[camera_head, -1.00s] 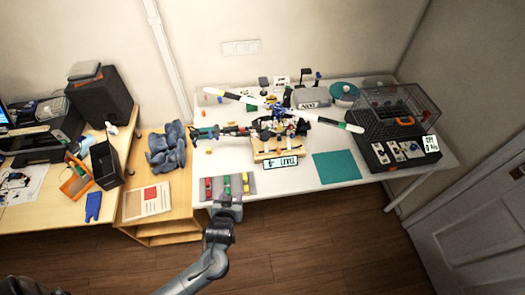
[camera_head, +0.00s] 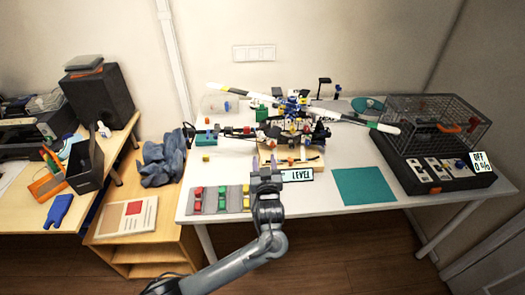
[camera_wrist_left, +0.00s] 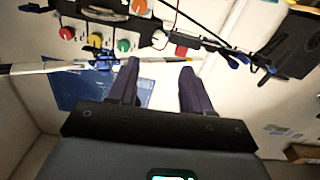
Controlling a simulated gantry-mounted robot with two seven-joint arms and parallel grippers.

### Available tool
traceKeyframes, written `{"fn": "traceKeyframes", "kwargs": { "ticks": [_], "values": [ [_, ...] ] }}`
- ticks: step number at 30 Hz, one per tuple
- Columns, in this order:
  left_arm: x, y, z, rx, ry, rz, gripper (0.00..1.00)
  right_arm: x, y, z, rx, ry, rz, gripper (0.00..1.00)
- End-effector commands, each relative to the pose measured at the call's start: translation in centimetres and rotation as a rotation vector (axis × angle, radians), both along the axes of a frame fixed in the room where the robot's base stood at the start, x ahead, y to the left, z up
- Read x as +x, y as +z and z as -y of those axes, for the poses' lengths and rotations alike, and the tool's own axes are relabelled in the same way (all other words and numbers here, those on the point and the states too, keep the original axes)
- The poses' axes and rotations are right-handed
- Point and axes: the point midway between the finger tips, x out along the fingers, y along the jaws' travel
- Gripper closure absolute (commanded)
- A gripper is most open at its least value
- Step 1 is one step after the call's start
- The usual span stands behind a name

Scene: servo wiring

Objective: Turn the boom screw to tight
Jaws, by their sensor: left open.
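The model with the long boom (camera_head: 345,117) stands at the middle of the white table. The boom is white with dark and coloured bands and slants down to the right. Blue, yellow and red parts crowd its hub (camera_head: 294,106). I cannot make out which part is the boom screw. My left gripper (camera_head: 265,163) is open and empty, at the table's front edge, just left of the LEVEL sign (camera_head: 298,175) and in front of the model. In the left wrist view its two dark fingers (camera_wrist_left: 160,72) are apart with nothing between them.
A grey tray of coloured parts (camera_head: 235,202) lies left of my gripper. A teal mat (camera_head: 364,186) lies to the right. A wire cage (camera_head: 438,122) stands on a black control box (camera_head: 440,176) reading OFF and 0 %.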

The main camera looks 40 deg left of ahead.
Motion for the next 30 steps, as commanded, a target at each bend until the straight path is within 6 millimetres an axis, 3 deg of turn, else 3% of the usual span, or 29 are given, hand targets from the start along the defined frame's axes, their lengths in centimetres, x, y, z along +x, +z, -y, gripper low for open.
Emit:
{"fn": "traceKeyframes", "kwargs": {
  "ticks": [21, 30],
  "values": [
    [7.0, 0.1, -6.2, 0.002, 0.000, 0.006, 0.50, 0.0, -2.8, -0.1, 0.006, -0.003, 0.001, 0.53],
    [8.1, 0.1, -7.2, -0.001, -0.001, 0.006, 0.50, 0.0, -3.1, -0.1, 0.004, -0.002, 0.001, 0.53]
  ]
}}
